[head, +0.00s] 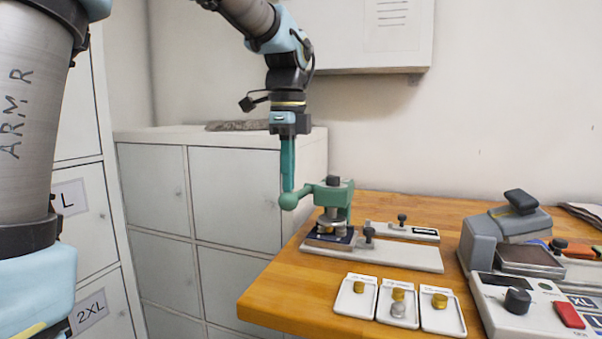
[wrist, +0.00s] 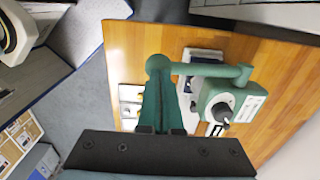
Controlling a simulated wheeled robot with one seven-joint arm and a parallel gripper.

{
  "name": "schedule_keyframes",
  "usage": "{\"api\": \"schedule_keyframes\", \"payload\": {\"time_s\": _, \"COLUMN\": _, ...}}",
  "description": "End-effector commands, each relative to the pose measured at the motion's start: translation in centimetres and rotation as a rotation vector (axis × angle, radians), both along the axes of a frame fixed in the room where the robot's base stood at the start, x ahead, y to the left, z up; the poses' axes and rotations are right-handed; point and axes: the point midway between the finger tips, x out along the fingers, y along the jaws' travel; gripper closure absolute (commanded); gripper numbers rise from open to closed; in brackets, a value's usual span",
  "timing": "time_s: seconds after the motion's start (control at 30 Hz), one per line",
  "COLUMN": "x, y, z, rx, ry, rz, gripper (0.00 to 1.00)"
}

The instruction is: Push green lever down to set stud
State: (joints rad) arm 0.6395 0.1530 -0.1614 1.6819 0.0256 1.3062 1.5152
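The green lever (head: 303,195) sticks out to the left from the green press (head: 333,194) and ends in a round knob (head: 288,201). It looks roughly level. My gripper (head: 287,186) points straight down with its teal fingers together, the tips right at the top of the knob. I cannot tell whether they touch it. In the wrist view the shut fingers (wrist: 159,92) reach to the knob (wrist: 158,65), with the lever (wrist: 208,70) running right to the press. A dark blue piece (head: 330,239) lies under the press head; the stud itself is hard to make out.
The press base (head: 405,256) stands on the wooden table (head: 265,296) near its left edge. Three small white trays (head: 352,303) with metal parts lie in front. A grey device (head: 480,240) and a control box (head: 495,318) stand at right. Lockers (head: 235,190) stand behind left.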

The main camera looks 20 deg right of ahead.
Motion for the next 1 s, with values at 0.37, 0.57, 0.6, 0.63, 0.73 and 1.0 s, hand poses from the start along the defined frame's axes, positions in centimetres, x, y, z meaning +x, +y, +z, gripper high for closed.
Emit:
{"api": "schedule_keyframes", "payload": {"time_s": 0.37, "x": 0.0, "y": 0.0, "z": -0.3, "rx": 0.004, "ry": 0.004, "rz": 0.0, "gripper": 1.0}}
{"api": "schedule_keyframes", "payload": {"time_s": 0.57, "x": 0.0, "y": 0.0, "z": 0.5, "rx": 0.005, "ry": 0.005, "rz": 0.0, "gripper": 1.0}}
{"api": "schedule_keyframes", "payload": {"time_s": 0.6, "x": 0.0, "y": 0.0, "z": 0.8, "rx": 0.004, "ry": 0.004, "rz": 0.0, "gripper": 1.0}}
{"api": "schedule_keyframes", "payload": {"time_s": 0.63, "x": 0.0, "y": 0.1, "z": 1.1, "rx": 0.004, "ry": 0.004, "rz": 0.0, "gripper": 1.0}}
{"api": "schedule_keyframes", "payload": {"time_s": 0.73, "x": 0.0, "y": 0.0, "z": 1.8, "rx": 0.003, "ry": 0.004, "rz": 0.0, "gripper": 1.0}}
{"api": "schedule_keyframes", "payload": {"time_s": 1.0, "x": 0.0, "y": 0.0, "z": 3.7, "rx": 0.003, "ry": 0.003, "rz": 0.0, "gripper": 1.0}}
